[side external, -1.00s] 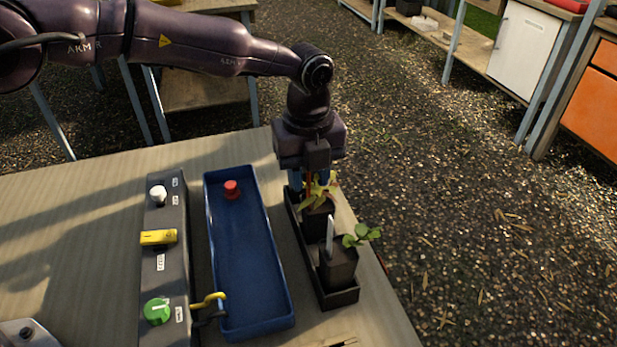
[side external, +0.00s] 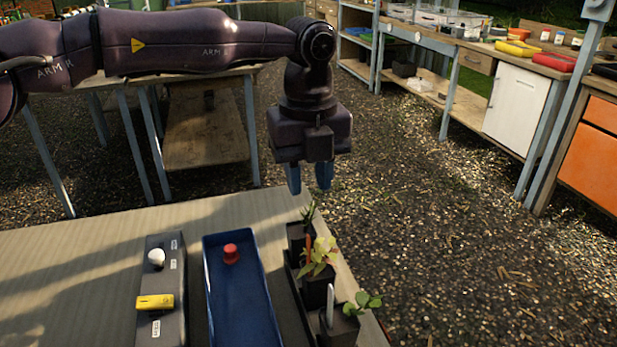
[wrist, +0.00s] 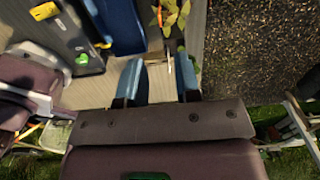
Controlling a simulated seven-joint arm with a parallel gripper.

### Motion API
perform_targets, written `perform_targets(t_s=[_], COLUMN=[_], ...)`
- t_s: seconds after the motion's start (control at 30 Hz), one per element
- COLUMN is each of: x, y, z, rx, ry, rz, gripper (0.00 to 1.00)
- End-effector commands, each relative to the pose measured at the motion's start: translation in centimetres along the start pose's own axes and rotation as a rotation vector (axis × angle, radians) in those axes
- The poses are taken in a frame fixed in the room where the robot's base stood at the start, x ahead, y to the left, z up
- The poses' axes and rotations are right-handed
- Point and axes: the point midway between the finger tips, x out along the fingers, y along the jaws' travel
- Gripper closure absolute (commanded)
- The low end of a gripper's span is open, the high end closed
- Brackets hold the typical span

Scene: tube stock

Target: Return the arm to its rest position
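My gripper (side external: 308,178) hangs pointing down above the far right end of the table, higher than the plant pots. Its two blue fingers are apart, with nothing held between them. The wrist view also shows the spread fingers (wrist: 158,80) with an empty gap. My arm stretches in from the left, with its upper link nearly level.
A dark tray with several potted plants (side external: 316,292) lies below on the table's right edge. Left of it are a blue tray (side external: 245,310) holding a red knob-like piece (side external: 231,252) and a grey control box (side external: 172,265). Benches stand beyond the gravel.

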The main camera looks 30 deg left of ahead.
Motion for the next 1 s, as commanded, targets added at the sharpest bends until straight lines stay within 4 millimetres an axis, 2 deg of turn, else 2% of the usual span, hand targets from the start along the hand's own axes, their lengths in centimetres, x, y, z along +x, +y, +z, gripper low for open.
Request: perform_targets(t_s=[0.37,0.5,0.63,0.73,0.87,1.0], x=[0.0,0.1,2.6,2.6,1.0,-1.5], y=[0.0,-0.3,0.4,2.1,5.4,10.6], z=[0.0,0.0,-0.6,-0.8,-0.3,0.4], rx=[-0.015,-0.143,-0.367,-0.577,-0.872,-1.211], ry=[0.0,-0.002,0.011,0.007,-0.001,-0.001], rz=[0.0,-0.02,0.008,0.012,-0.009,-0.06], gripper=[0.69,0.69,0.69,0.69,0.69,0.69])
